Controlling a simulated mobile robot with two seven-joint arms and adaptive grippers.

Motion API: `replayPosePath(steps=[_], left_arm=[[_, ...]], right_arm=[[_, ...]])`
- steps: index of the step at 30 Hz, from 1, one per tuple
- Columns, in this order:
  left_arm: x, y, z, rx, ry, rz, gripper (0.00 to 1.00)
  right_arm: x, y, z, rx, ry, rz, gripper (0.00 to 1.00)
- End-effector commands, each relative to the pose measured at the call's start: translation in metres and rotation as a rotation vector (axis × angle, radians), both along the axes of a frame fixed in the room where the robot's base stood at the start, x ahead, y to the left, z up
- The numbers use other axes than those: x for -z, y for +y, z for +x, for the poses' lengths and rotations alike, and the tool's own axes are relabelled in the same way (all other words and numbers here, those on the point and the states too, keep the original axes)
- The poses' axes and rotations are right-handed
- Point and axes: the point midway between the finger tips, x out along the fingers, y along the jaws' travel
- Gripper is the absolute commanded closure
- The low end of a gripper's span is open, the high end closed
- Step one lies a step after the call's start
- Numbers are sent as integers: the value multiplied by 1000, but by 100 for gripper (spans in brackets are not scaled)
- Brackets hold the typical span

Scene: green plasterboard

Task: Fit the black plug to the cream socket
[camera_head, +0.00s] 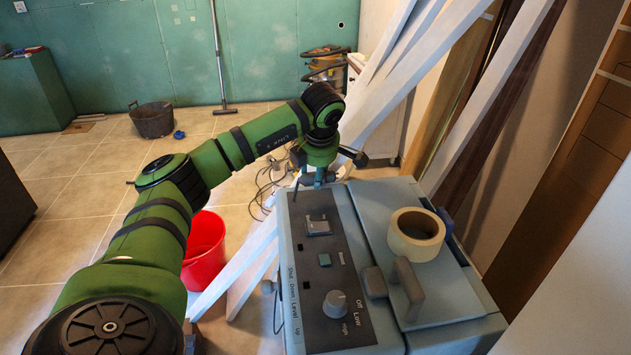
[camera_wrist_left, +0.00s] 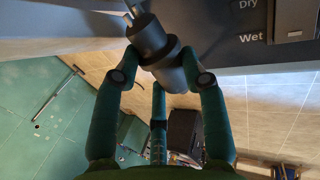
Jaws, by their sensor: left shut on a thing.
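My left gripper (camera_wrist_left: 163,78) is shut on the black plug (camera_wrist_left: 150,38). Its green fingers close around the plug's dark body from the sides. The plug is tilted, with its metal prongs toward the upper left of the wrist view, close to the machine's dark panel. In the head view my left gripper (camera_head: 318,176) is low at the far edge of the blue-grey machine (camera_head: 375,205), mostly hidden by its own wrist; the plug cannot be made out there. I cannot pick out the cream socket in either view. My right gripper is in neither view.
A tape roll (camera_head: 416,233) lies on the machine, beside its handle (camera_head: 408,285) and knob (camera_head: 335,303). White planks (camera_head: 420,85) lean behind. A red bucket (camera_head: 204,249) stands left of the machine. A loose cable (camera_head: 265,190) lies on the floor. Open floor is at left.

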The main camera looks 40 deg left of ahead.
Motion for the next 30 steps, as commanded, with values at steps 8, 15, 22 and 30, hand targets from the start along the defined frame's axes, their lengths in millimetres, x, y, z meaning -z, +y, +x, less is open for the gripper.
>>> replayPosePath(steps=[8, 15, 22, 30], left_arm=[[31, 1, -1, 0, 4, -1, 95], [37, 1, -1, 0, 0, 0, 95], [41, 1, -1, 0, 0, 0, 45], [40, 1, -1, 0, 1, 0, 34]], right_arm=[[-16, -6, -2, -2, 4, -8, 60], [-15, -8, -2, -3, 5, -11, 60], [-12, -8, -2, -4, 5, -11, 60], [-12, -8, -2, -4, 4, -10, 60]])
